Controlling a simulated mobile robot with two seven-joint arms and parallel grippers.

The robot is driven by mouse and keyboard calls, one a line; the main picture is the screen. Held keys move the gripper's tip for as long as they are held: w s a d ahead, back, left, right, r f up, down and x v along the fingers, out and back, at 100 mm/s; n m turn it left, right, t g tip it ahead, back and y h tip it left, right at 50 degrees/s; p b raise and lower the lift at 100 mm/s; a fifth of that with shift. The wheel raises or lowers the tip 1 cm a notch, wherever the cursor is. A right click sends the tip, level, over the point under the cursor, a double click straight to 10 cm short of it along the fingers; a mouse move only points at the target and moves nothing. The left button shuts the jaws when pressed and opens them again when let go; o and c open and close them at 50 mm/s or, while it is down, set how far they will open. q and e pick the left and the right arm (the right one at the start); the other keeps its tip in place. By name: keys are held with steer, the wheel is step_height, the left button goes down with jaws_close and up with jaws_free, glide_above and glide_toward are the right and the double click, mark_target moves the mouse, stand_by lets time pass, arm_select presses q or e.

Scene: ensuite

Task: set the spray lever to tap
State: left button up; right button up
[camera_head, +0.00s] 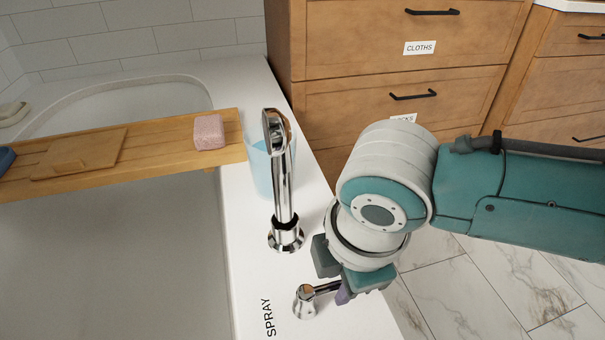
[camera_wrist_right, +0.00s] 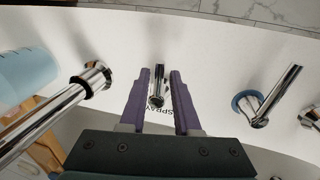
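The spray lever (camera_head: 305,302) is a small chrome handle on the white tub ledge, beside the printed word SPRAY (camera_head: 269,317). Its handle points right, away from the tub, in the head view. In the right wrist view the lever (camera_wrist_right: 157,88) stands between my right gripper's two purple fingers (camera_wrist_right: 160,76), which are apart with a gap on each side. In the head view my right gripper (camera_head: 342,292) is at the handle's outer end, partly hidden by its own wrist. No TAP label is visible. My left gripper is not in view.
The tall chrome spout (camera_head: 283,190) stands close behind the lever, with a blue-filled clear cup (camera_head: 258,170) beside it. A chrome handle with a blue ring (camera_wrist_right: 250,106) is right of the gripper. A wooden bath tray (camera_head: 165,143) spans the tub; drawers (camera_head: 400,95) stand behind.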

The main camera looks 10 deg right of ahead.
steer(key=shift+o, duration=1.1)
step_height(320, 180, up, 10)
steer(key=s+p, duration=0.2)
steer(key=p, duration=0.3)
steer(key=shift+f, duration=0.1)
